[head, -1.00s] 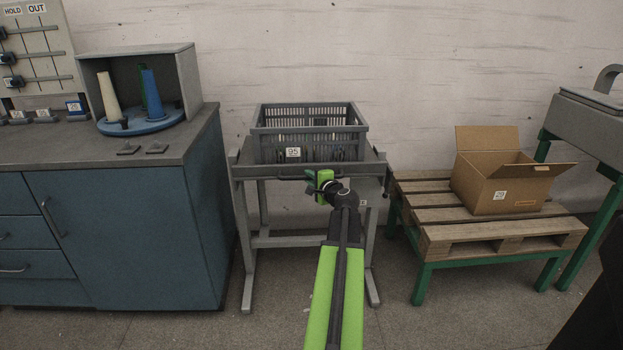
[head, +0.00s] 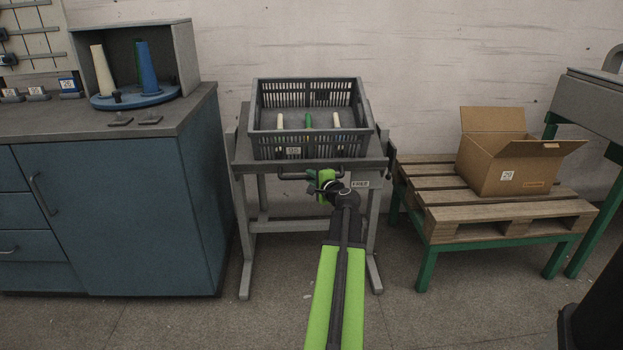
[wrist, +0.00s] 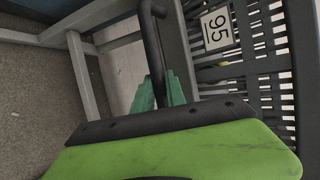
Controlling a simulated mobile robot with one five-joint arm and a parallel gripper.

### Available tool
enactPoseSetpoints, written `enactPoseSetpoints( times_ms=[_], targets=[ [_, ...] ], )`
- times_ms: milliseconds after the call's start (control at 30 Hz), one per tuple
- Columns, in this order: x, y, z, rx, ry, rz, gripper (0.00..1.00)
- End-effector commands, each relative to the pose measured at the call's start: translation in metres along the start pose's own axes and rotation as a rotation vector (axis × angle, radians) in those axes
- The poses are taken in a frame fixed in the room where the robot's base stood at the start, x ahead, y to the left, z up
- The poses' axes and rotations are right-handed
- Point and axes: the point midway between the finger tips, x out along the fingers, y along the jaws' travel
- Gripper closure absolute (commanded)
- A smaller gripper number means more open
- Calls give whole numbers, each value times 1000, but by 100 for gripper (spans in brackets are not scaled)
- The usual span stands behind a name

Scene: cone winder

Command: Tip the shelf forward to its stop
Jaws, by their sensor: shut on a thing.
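The grey shelf (head: 350,164) sits on a metal stand and leans forward, towards me. A dark slatted crate (head: 346,145) rests on it, tilted with it, so that its inside and several cones show. A dark bar handle (head: 290,177) runs along the shelf's front edge; it also shows in the wrist view (wrist: 151,40). My gripper (head: 315,180) is at the right part of this handle. In the wrist view its green fingers (wrist: 160,92) are closed around the bar. Whether the shelf touches a stop cannot be seen.
A blue cabinet (head: 115,215) with a cone turntable (head: 135,99) stands to the left. A wooden pallet (head: 480,215) on a green frame, with an open cardboard box (head: 505,165), stands to the right. Bare floor lies in front.

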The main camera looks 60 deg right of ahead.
Motion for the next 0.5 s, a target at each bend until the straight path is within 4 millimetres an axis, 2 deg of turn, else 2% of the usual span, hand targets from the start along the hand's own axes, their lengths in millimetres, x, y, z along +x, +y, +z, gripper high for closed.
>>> enactPoseSetpoints(
  times_ms=[33, 367, 400, 500],
  targets=[
    [3, 11, -4, 0, 5, 0, 100],
    [3, 9, -2, -3, 1, 4, 100],
    [3, 9, -2, -2, 1, 4, 78],
    [3, 9, -2, -1, 0, 3, 65]
  ],
)
